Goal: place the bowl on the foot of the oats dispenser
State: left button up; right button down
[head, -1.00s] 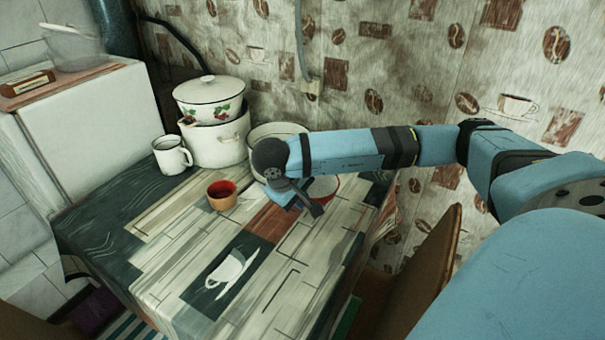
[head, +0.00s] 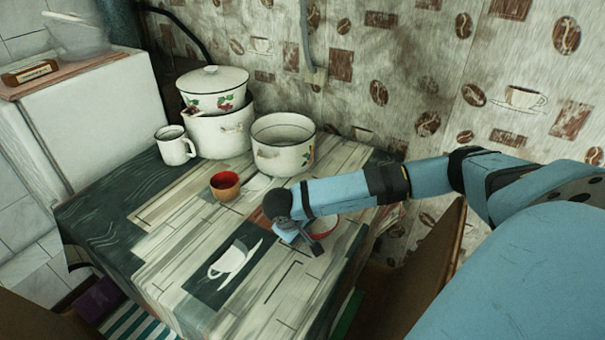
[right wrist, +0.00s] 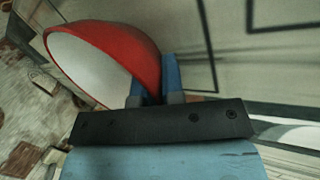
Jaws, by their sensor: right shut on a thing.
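The bowl (right wrist: 112,62), red outside and white inside, is tilted on its side in the right wrist view. My right gripper (right wrist: 160,82) is shut on its wall near the rim. In the head view only a red-rimmed part of the bowl (head: 325,229) shows behind my right gripper (head: 305,242), over the right part of the table. My arm hides the rest of it. I cannot clearly make out an oats dispenser in these views. My left gripper is not in view.
The patterned table (head: 185,265) has free room at its front and left. A clear container (head: 78,40) stands on the white cabinet (head: 95,105).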

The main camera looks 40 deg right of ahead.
jog(key=c, duration=1.5)
grip_release()
